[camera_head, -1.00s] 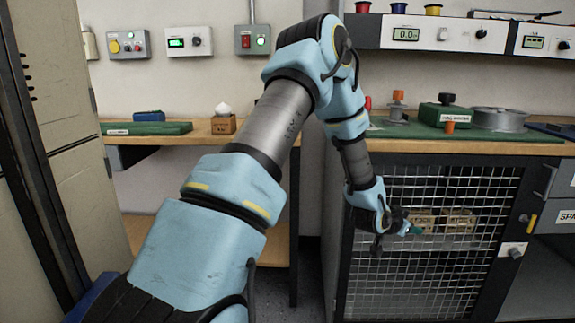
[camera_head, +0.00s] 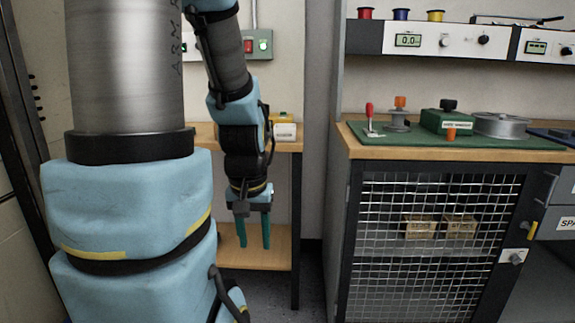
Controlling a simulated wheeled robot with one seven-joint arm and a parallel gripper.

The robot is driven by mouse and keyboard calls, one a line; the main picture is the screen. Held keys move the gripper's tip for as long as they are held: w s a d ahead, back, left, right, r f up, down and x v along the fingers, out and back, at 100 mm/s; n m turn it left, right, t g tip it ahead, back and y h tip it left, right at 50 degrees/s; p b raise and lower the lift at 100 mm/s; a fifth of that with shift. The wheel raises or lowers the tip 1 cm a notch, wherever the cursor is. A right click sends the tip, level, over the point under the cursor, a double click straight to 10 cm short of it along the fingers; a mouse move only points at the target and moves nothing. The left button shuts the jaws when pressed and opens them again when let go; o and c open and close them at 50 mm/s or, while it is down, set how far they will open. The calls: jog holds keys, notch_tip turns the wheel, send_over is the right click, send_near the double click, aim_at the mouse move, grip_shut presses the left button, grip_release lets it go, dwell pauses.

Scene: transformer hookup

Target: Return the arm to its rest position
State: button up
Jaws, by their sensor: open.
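My gripper (camera_head: 254,236) hangs with its two teal fingers pointing down, apart and with nothing between them. It is in front of the lower shelf of the left bench, left of the mesh cabinet. My arm (camera_head: 130,200) rises on the left side of the view and bends over at the top, its upper bend out of the picture. The forearm comes down to the wrist near the middle left.
The mesh-front cabinet (camera_head: 354,285) stands at the right, with two small cardboard boxes (camera_head: 440,227) behind its mesh. A green mat (camera_head: 380,137) with a spool and parts lies on top. The left bench shelf (camera_head: 275,252) is behind my gripper. A gap separates bench and cabinet.

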notch_tip(320, 180, up, 21)
jog(key=p, duration=1.9)
jog(key=shift+p, duration=0.4)
